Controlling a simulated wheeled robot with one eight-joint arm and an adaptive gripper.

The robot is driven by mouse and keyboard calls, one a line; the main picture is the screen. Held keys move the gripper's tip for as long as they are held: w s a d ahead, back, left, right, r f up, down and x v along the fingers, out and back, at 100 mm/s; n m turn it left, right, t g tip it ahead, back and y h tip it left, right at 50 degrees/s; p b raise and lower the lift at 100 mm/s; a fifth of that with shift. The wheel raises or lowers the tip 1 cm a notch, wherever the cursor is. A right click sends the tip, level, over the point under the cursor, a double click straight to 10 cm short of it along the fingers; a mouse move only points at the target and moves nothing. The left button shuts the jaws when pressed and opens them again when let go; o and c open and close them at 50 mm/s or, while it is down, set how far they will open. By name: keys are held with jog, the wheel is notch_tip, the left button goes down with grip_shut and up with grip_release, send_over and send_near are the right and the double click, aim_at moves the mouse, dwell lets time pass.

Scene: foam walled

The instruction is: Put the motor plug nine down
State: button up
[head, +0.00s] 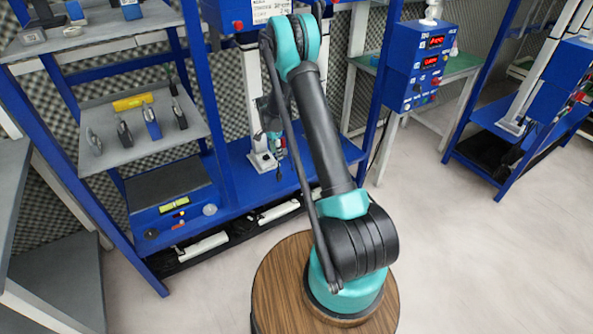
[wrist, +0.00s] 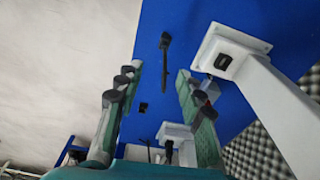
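A dark, slim plug-like piece with a wider head (wrist: 165,60) shows against the blue surface in the wrist view, beyond my fingertips; I cannot tell for certain that it is the motor plug nine. A small dark piece (head: 280,172) shows on the blue bench beside a white fixture foot in the head view. My gripper (wrist: 155,84) has its two green fingers well apart, with nothing seen clamped between them. In the head view my gripper (head: 272,137) is low over the blue bench, partly hidden by my arm and small.
The blue bench (head: 236,186) carries a white fixture (head: 262,163), whose foot also shows close to my right finger in the wrist view (wrist: 228,50). A grey shelf (head: 150,146) with several tools stands left. A blue control box (head: 420,65) stands right. The floor at right is clear.

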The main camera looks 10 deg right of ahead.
jog(key=s+d+r+n+t, duration=0.25)
jog(key=s+r+n, duration=0.35)
jog(key=s+r, duration=1.2)
jog(key=s+d+r+n+t+y, duration=0.1)
jog(key=s+n, duration=0.6)
jog(key=s, duration=1.5)
jog(key=shift+s+d+r+n, duration=0.3)
jog(key=shift+d+r, duration=0.25)
jog(key=shift+r, duration=0.2)
jog(key=shift+o, duration=0.4)
jog(key=shift+w, duration=0.1)
